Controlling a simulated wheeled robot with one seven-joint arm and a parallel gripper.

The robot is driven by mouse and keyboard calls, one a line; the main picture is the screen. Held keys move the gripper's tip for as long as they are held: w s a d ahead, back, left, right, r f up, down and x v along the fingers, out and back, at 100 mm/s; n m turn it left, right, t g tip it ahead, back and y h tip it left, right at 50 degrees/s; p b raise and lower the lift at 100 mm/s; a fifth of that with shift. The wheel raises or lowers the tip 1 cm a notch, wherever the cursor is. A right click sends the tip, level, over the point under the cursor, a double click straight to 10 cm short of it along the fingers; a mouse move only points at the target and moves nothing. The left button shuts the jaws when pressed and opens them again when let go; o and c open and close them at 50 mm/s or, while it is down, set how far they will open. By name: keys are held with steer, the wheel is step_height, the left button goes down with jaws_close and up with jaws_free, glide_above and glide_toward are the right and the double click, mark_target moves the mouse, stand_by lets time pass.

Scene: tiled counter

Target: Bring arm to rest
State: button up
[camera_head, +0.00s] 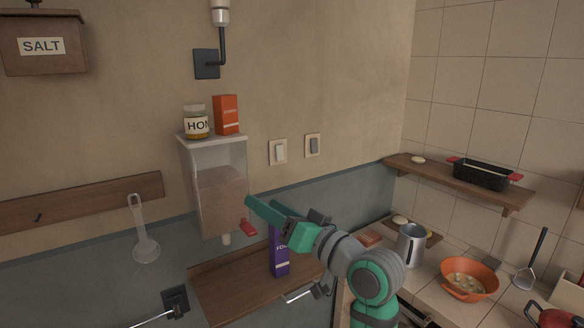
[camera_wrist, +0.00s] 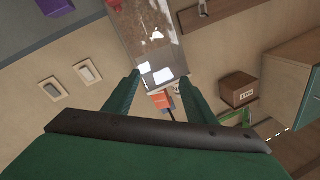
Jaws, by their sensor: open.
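My green arm reaches up and left from the lower right in the head view. My gripper (camera_head: 256,207) is raised in front of the wall, just right of the clear dispenser (camera_head: 212,205) and above the purple box (camera_head: 279,258). In the wrist view, the two green fingers of my gripper (camera_wrist: 160,78) stand apart with nothing held between them. The dispenser (camera_wrist: 148,35) lies beyond the fingertips there. I cannot tell the exact gap between gripper and dispenser.
A honey jar (camera_head: 196,124) and an orange box (camera_head: 227,115) stand on the dispenser. The purple box stands on a wooden shelf (camera_head: 215,292). To the right are a metal pitcher (camera_head: 411,246), an orange bowl (camera_head: 468,280) and a wall shelf with a black pan (camera_head: 481,175).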

steer(key=s+d+f+m+t+h, duration=0.15)
steer(key=f+m+h, duration=0.25)
steer(key=f, duration=1.1)
steer(key=s+d+f+m+t+h, duration=0.1)
steer(key=s+f+m+t+h, duration=0.25)
steer(key=f, duration=1.25)
steer(key=s+d+f+g+h, duration=0.1)
steer(key=s+f+h, duration=0.2)
steer(key=s+f, duration=0.7)
steer(key=s+d+f+g+h, duration=0.1)
steer(key=s+f+h, duration=0.35)
steer(key=s, duration=0.95)
steer(key=s+n+y, duration=0.1)
steer(key=s+n, duration=0.3)
steer(key=s, duration=1.3)
steer(key=shift+r+g, duration=0.2)
steer(key=shift+g, duration=0.2)
steer(key=shift+s+d, duration=0.1)
steer(key=shift+c, duration=0.4)
steer(key=c, duration=0.4)
